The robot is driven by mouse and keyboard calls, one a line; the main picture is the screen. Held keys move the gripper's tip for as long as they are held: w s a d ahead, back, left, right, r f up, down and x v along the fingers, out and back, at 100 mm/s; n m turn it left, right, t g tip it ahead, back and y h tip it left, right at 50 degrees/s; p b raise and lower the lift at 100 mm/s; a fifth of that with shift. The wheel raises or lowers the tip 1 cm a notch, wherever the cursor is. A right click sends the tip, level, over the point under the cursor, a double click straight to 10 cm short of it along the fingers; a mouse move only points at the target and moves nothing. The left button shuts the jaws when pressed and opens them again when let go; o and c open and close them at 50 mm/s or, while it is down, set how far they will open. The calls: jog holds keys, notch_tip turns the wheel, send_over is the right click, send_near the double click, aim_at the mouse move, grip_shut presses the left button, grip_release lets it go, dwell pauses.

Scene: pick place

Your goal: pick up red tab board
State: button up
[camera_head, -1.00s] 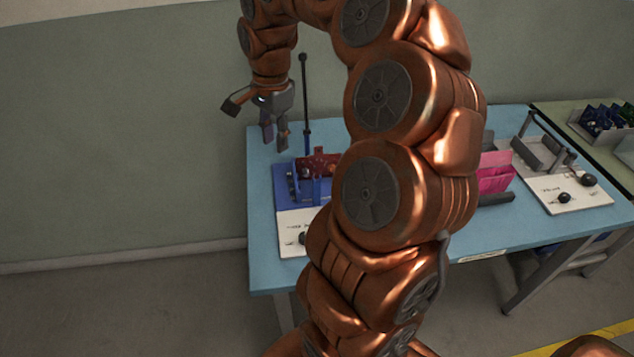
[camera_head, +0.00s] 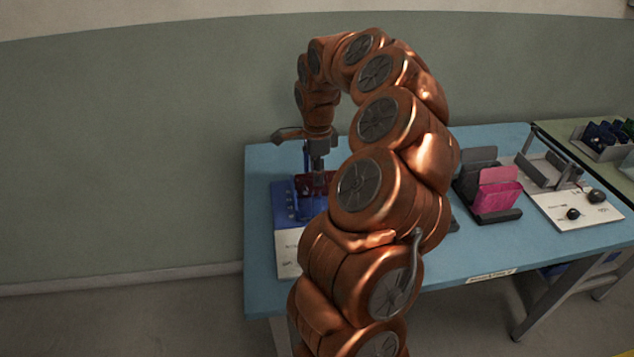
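The red tab board (camera_head: 304,183) sits at the blue fixture (camera_head: 283,201) on the left part of the blue table. Only part of it shows, as my gripper and arm cover the rest. My gripper (camera_head: 317,178) points down with its fingertips at the top of the red board. Whether the fingers are around the board or only above it, and whether they are closed, is too small and hidden to tell.
A dark holder with pink boards (camera_head: 497,192) stands on the table (camera_head: 462,248) right of my arm. A white-based fixture (camera_head: 575,209) with black knobs is further right. A second table with blue and green parts (camera_head: 606,135) is at the far right. Bare table lies in front.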

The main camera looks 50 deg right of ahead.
jog(key=shift+f, duration=1.15)
jog(key=shift+c, duration=0.3)
grip_shut()
